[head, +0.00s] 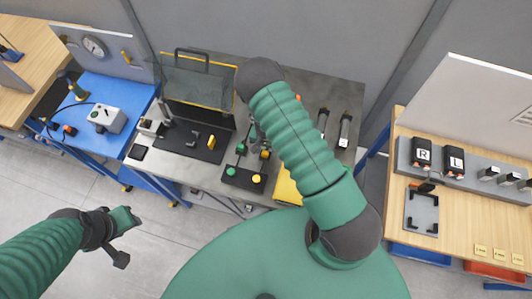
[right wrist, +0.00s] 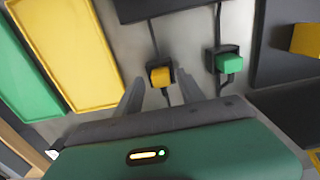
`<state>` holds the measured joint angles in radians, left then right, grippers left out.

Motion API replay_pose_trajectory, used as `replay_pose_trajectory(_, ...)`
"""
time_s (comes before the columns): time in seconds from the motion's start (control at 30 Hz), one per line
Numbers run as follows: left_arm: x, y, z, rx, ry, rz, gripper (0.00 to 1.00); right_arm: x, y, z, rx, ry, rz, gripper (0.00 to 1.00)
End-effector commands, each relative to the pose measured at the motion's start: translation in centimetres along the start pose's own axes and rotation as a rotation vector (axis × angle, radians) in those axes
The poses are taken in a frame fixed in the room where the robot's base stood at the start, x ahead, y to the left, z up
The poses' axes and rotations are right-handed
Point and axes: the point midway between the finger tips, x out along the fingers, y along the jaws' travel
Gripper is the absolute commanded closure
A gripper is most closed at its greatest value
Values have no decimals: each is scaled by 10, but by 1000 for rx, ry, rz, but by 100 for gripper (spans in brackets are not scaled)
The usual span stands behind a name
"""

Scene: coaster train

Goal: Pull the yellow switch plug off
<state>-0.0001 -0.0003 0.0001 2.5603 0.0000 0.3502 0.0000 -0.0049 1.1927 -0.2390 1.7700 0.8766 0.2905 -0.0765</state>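The yellow switch plug (right wrist: 160,76) sits in a small dark socket on the grey table, with a dark cable running from it. It also shows in the head view (head: 265,154), close to my right gripper. My right gripper (right wrist: 158,82) is open, with one finger on each side of the yellow plug; I cannot tell whether they touch it. In the head view my right arm hides most of that gripper. A green plug (right wrist: 229,62) sits in its own socket to the right in the wrist view. My left gripper (head: 127,222) hangs over the floor, away from the table.
Yellow (right wrist: 75,55) and green (right wrist: 22,75) trays lie left in the wrist view. A dark fixture with a clear raised lid (head: 197,82) stands left of the plugs.

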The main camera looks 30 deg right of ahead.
Motion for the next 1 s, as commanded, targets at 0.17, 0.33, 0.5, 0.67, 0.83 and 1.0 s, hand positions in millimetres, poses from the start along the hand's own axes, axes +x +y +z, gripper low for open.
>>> replay_pose_trajectory(0.17,0,0,0,0,0,0,64,0,0,1,0,1,0,80)
replay_pose_trajectory(0.33,0,0,0,0,0,0,64,-1,1,1,1,1,-1,100)
replay_pose_trajectory(0.5,0,0,0,0,0,0,64,-1,1,1,1,1,-1,100)
replay_pose_trajectory(0.67,0,0,0,0,0,0,64,-1,0,0,0,1,-1,100)
replay_pose_trajectory(0.83,5,0,1,0,0,0,64,-7,0,0,0,2,-2,100)
replay_pose_trajectory(1.0,15,0,4,0,0,0,64,-24,0,0,0,3,-3,100)
